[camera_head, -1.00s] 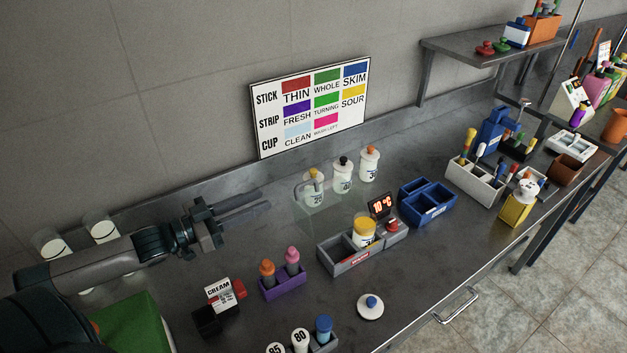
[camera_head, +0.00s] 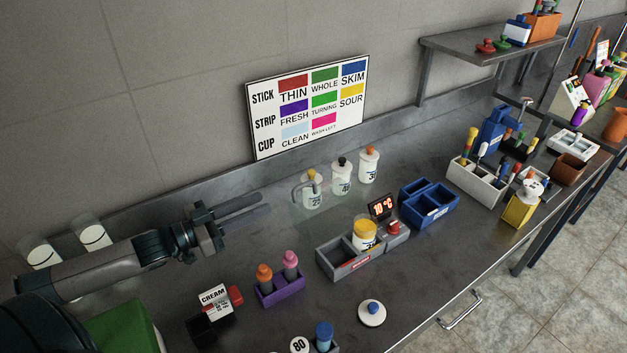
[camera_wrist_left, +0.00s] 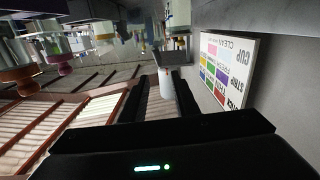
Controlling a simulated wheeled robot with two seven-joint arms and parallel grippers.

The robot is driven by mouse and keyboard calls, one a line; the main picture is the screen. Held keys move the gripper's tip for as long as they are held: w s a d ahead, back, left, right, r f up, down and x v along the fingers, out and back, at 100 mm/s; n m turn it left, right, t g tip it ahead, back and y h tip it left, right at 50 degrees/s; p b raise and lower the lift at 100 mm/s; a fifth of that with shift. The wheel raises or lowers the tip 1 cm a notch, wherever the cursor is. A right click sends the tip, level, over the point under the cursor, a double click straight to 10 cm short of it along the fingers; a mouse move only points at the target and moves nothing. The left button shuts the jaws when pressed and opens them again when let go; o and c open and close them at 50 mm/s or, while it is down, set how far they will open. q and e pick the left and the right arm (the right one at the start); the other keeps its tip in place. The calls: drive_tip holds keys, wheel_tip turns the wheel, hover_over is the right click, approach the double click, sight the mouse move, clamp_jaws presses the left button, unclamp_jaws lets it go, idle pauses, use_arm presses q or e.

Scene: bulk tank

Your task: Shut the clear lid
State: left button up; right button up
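A faint clear pane (camera_head: 318,217), which looks like the clear lid, shows at the back of the counter in the head view. It is by the foot of a white jar with a grey hooked handle (camera_head: 312,192). Its edges are too faint to tell how far it stands open. My left gripper (camera_head: 262,203) is to the left of the jar and pane, above the counter, with its fingers pointing right. It is open and empty, with a gap between the fingers in the left wrist view (camera_wrist_left: 163,95). My right gripper is out of view.
A colour chart (camera_head: 308,107) leans on the back wall. A grey divided tray (camera_head: 340,262), a purple holder (camera_head: 280,292) and a CREAM sign (camera_head: 214,299) stand in front. A blue bin (camera_head: 430,205) is to the right. Clear cups (camera_head: 93,236) stand behind my left arm.

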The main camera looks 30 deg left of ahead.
sight(312, 181)
use_arm(q)
drive_tip(key=p+x, duration=0.4)
drive_tip(key=x, duration=1.1)
drive_tip(key=shift+w+d+r, duration=0.1)
drive_tip(key=shift+d, duration=0.05)
drive_tip(key=shift+w+d+p, duration=0.35)
drive_tip(key=shift+w, duration=0.2)
clamp_jaws()
